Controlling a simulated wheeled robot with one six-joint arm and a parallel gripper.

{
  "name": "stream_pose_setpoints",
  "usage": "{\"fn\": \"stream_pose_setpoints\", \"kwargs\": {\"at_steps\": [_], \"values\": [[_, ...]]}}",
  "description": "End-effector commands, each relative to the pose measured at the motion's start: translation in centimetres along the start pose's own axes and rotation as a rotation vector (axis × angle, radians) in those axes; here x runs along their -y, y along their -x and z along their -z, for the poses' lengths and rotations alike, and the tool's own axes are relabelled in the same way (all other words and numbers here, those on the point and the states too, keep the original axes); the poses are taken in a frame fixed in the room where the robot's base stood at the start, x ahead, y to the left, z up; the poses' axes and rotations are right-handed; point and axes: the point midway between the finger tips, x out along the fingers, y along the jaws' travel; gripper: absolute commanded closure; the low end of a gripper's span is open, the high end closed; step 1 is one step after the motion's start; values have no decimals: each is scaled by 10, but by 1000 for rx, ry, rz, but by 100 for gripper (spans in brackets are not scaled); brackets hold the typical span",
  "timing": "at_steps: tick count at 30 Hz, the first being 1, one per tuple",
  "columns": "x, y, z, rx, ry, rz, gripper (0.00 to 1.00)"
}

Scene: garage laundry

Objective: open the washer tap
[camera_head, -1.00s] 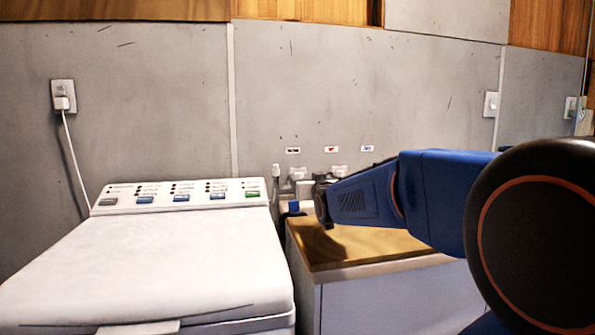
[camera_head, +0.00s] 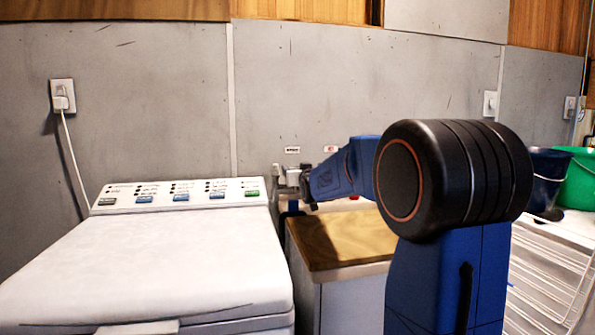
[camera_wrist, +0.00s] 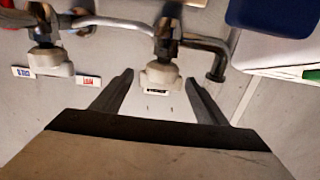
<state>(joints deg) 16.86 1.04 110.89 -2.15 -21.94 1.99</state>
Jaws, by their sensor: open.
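In the wrist view, which looks upside down, a tap with a pale handle (camera_wrist: 161,76) sits on a metal pipe by a small label with dark print (camera_wrist: 156,91). My gripper (camera_wrist: 159,78) is open, with one finger on each side of this handle and gaps to both. I cannot tell how deep the handle lies between the fingers. A second pale-handled tap (camera_wrist: 50,62) is to the left, near a red label (camera_wrist: 92,81) and a blue label (camera_wrist: 22,72). In the head view my gripper (camera_head: 304,187) is at the leftmost tap (camera_head: 279,175), partly hiding the fittings.
A white washing machine (camera_head: 150,270) stands at the left. A wood-topped cabinet (camera_head: 345,238) stands below my arm. A dark blue bucket (camera_head: 548,178), a green tub (camera_head: 580,182) and a white rack (camera_head: 545,275) are at the right. The grey wall (camera_head: 350,80) is behind the taps.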

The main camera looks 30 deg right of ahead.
Motion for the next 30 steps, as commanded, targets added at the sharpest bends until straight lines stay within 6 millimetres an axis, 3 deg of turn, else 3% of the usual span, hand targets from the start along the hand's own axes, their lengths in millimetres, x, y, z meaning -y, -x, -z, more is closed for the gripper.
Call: {"fn": "stream_pose_setpoints", "kwargs": {"at_steps": [12,13,18,30], "values": [[0,-8,0,0,0,0,33],[0,-8,0,0,0,0,35],[0,-8,0,0,0,0,74],[0,-7,0,0,1,19,74]]}}
